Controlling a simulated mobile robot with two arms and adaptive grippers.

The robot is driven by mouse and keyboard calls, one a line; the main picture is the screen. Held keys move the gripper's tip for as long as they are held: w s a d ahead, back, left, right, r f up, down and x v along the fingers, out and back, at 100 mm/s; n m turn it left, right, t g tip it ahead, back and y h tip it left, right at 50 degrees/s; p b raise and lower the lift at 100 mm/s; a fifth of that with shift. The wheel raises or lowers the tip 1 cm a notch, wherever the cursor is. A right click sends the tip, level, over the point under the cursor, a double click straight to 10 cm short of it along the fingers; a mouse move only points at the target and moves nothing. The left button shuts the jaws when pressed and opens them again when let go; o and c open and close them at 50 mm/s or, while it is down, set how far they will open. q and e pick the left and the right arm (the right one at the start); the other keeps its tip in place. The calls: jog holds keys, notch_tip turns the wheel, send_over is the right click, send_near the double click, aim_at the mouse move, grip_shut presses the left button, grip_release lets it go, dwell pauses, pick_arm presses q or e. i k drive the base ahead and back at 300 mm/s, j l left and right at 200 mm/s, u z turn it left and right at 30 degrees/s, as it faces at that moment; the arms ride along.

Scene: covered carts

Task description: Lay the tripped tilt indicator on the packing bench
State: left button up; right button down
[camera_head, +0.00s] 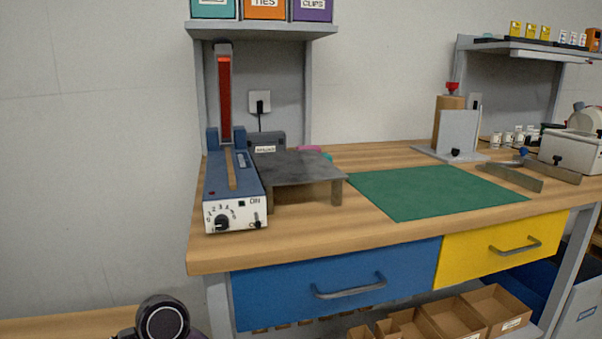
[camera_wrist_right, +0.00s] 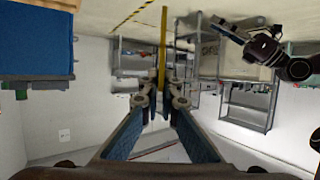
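The packing bench (camera_head: 290,243) has a wooden top, a blue drawer and a yellow drawer, and fills the middle of the head view. I cannot pick out a tilt indicator in either view. My right gripper (camera_wrist_right: 163,88) shows in the right wrist view, its fingers angled inward with a narrow gap between the pads. A thin yellow upright strip shows in that gap; I cannot tell whether it is held or stands behind. A dark jointed arm shows at the upper right of that view; its gripper end is too small to read.
A blue-and-white sealer (camera_head: 235,205) and a dark metal stand (camera_head: 298,168) occupy the bench's left part. A green mat (camera_head: 432,190) lies bare in the middle. A holder with a grey plate (camera_head: 458,132) and a grey box (camera_head: 572,150) stand further right. Cardboard bins (camera_head: 490,305) sit below.

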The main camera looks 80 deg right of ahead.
aim_at(404, 188)
jog(key=k+l+z, duration=0.2)
jog(key=k+z, duration=0.25)
jog(key=k+l+z, duration=0.25)
jog(key=z, duration=0.25)
